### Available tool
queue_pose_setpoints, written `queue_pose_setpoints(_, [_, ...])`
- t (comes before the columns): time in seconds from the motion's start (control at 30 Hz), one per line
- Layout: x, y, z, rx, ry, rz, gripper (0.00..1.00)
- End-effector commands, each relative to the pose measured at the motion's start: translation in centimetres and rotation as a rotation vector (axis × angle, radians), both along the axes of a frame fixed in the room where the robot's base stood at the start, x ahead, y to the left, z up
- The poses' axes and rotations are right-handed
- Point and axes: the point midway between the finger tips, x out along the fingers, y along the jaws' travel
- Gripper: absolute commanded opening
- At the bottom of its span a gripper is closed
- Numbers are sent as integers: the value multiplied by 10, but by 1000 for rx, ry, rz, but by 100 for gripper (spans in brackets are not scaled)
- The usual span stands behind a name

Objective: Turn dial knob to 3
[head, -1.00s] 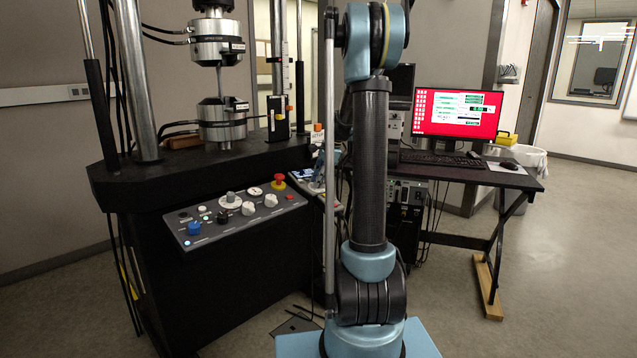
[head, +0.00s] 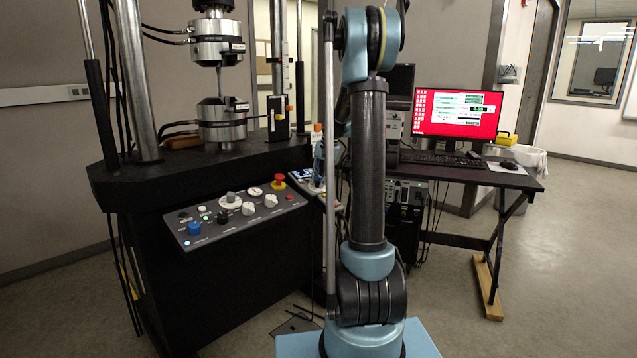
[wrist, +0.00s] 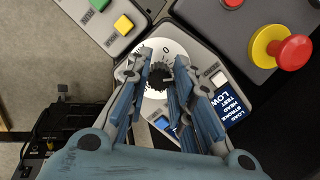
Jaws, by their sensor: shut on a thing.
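The dial knob (wrist: 160,77) is black and sits on a round white dial plate (wrist: 178,50) in the wrist view. A 0 is printed near the plate's top; the other marks are too small or covered to read. My gripper (wrist: 161,70) is shut on the knob, with one blue-grey finger on each side of it. The fingers hide much of the dial's left, right and lower parts. In the head view my gripper (head: 318,172) is partly hidden behind my own arm, at the small panel right of the large control panel.
A red knob on a yellow collar (wrist: 289,49) stands up at right in the wrist view. Yellow (wrist: 123,25) and green (wrist: 99,4) buttons lie at upper left. A blue LOW label (wrist: 229,103) is beside the dial. The testing machine (head: 222,120) stands left and a desk (head: 470,175) right.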

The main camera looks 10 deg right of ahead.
Motion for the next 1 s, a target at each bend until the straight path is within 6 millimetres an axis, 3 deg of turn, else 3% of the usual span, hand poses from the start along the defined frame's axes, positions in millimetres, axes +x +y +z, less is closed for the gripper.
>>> queue_pose_setpoints(0.3, [2, -1, 1, -23, -19, 98, 0])
queue_pose_setpoints(0.8, [2, -1, 1, -26, -21, 112, 0])
queue_pose_setpoints(0.83, [2, -1, 1, -26, -21, 112, 28])
queue_pose_setpoints(0.9, [2, -1, 1, -26, -21, 112, 41])
queue_pose_setpoints(1.0, [1, 0, 0, -26, -20, 113, 41])
